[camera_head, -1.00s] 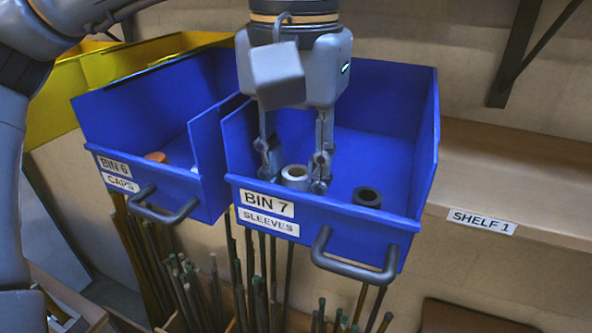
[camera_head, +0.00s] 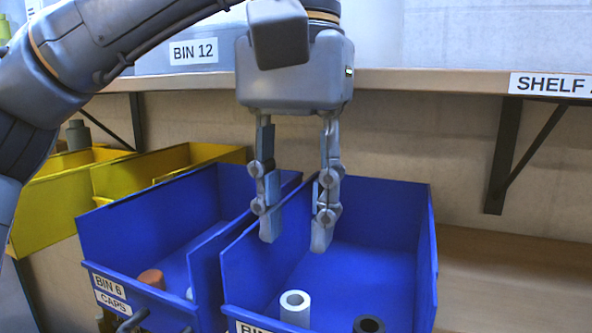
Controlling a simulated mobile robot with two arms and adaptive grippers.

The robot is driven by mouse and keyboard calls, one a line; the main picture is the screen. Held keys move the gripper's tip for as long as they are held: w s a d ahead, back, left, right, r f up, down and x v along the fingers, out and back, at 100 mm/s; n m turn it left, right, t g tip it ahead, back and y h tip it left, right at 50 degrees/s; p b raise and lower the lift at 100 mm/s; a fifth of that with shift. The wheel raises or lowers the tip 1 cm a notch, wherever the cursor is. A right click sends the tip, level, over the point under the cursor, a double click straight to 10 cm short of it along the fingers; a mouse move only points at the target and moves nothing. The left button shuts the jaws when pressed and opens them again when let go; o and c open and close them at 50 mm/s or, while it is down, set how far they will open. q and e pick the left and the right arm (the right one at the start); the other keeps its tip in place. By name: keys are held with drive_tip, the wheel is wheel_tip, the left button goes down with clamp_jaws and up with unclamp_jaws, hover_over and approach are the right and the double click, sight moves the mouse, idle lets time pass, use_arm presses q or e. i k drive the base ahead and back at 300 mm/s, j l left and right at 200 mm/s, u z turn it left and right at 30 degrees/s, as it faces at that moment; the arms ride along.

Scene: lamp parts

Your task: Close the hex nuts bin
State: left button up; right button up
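My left gripper (camera_head: 294,240) hangs pointing down over the blue bin 7 (camera_head: 400,215), its two fingers apart with nothing between them. Bin 7 is pulled out and open, and holds a light sleeve (camera_head: 295,308) and a black sleeve (camera_head: 369,324). Its front label is mostly cut off by the lower picture edge. I see no bin labelled hex nuts. My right gripper is not in view.
Blue bin 6 (camera_head: 108,228), labelled caps, stands open to the left with an orange cap (camera_head: 152,278). Yellow bins (camera_head: 50,207) are behind it at left. A shelf board (camera_head: 430,80) with a bin labelled 12 (camera_head: 194,51) runs above. A bracket (camera_head: 510,150) is at right.

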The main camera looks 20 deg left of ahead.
sight(62, 191)
drive_tip(key=k, duration=1.5)
